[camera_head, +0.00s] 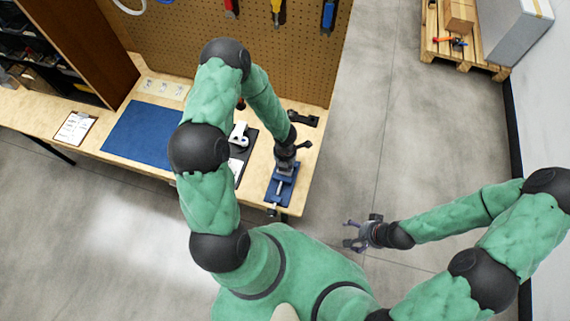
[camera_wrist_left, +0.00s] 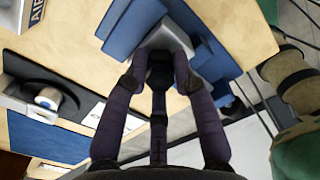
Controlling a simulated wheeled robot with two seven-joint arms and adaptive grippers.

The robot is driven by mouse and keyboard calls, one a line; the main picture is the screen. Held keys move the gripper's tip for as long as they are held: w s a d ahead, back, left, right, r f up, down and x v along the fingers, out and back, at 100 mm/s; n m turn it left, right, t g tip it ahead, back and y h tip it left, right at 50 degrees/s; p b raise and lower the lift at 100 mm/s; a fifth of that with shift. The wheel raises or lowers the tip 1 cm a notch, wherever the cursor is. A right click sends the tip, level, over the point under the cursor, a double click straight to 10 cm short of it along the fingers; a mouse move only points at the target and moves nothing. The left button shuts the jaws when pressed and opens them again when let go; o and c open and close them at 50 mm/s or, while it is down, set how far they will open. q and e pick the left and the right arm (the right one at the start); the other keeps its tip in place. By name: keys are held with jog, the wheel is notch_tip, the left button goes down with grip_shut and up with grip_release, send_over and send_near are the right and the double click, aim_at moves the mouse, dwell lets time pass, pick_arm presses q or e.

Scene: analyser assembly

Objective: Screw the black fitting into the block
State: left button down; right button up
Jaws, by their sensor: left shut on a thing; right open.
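My left gripper (camera_head: 286,158) is over the blue vise (camera_head: 284,188) at the right end of the workbench. In the left wrist view its dark fingers (camera_wrist_left: 160,82) are shut around the black fitting (camera_wrist_left: 160,66). The fitting sits right at a light grey block (camera_wrist_left: 164,36) between the blue vise jaws (camera_wrist_left: 212,58). I cannot tell how deep the fitting is in the block. The arm and gripper hide the block in the head view. My right gripper (camera_head: 361,233) is open and empty over the floor, right of the bench.
A blue mat (camera_head: 143,132) and a clipboard (camera_head: 75,128) lie on the bench to the left. A white part on a black base (camera_head: 239,135) stands left of the vise. A pegboard (camera_head: 235,40) rises behind. The floor on the right is clear up to a pallet (camera_head: 455,45).

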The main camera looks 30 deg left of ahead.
pick_arm(q)
jog(key=shift+r+m+p, duration=0.2)
jog(key=shift+m+p, duration=0.65)
jog(key=shift+m, duration=0.15)
jog(key=shift+f+m+p, duration=0.15)
jog(key=shift+m+p, duration=0.35)
jog(key=shift+m, duration=0.5)
jog(key=c, duration=0.9)
grip_release()
jog(key=shift+c, duration=0.2)
jog(key=shift+o, duration=0.3)
jog(key=o, duration=0.5)
